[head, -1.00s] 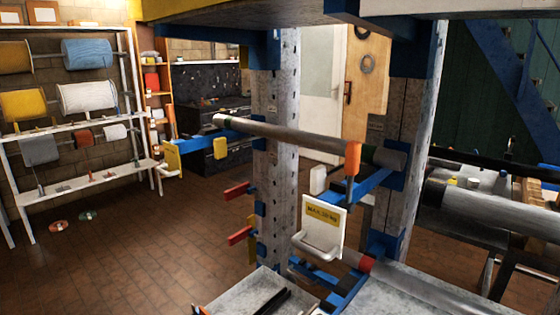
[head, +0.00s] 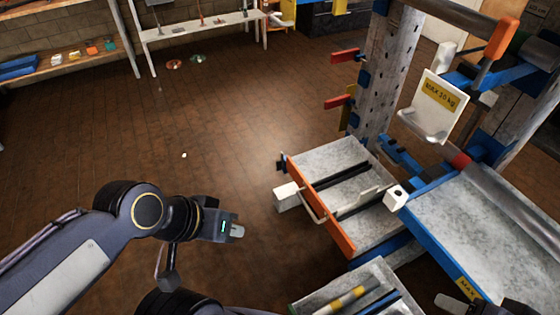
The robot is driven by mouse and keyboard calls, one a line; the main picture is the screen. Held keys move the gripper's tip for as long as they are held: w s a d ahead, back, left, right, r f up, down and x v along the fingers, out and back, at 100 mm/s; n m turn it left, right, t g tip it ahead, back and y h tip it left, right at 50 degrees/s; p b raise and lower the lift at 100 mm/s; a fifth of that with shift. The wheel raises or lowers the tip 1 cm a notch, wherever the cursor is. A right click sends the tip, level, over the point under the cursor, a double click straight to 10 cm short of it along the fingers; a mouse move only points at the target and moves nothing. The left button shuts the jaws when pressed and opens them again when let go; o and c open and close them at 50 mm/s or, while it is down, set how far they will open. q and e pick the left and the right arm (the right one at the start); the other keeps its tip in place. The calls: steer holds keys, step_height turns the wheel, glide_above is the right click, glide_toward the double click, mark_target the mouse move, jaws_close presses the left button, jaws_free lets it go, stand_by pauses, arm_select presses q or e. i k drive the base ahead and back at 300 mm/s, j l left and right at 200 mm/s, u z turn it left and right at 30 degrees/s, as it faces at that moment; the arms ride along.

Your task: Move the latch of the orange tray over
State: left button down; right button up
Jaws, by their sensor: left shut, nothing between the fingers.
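The orange tray (head: 330,222) stands out from the rack at right of centre, a grey tray with an orange front edge and dark slots.
A blue-edged tray (head: 425,240) lies right of the orange one, with a white holed block (head: 396,197) at its corner. A lower tray (head: 345,280) holds a yellow-striped bar. A white "max 20 kg" holder (head: 433,105) hangs above.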

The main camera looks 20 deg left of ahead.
mark_target(279, 163)
steer(key=i+j, duration=0.15)
steer(key=j, duration=0.25)
steer(key=i+j, duration=0.15)
steer(key=j, duration=0.25)
steer(key=i+j+u, duration=0.1)
steer(key=j, duration=0.3)
steer(key=i+j, duration=0.2)
steer(key=j, duration=0.15)
steer(key=i+j+u, duration=0.1)
steer(key=j, duration=0.3)
steer(key=i+j, duration=0.2)
steer(key=j, duration=0.2)
steer(key=i+j, duration=0.2)
steer(key=j, duration=0.15)
steer(key=i+j+u, duration=0.1)
steer(key=j, duration=0.3)
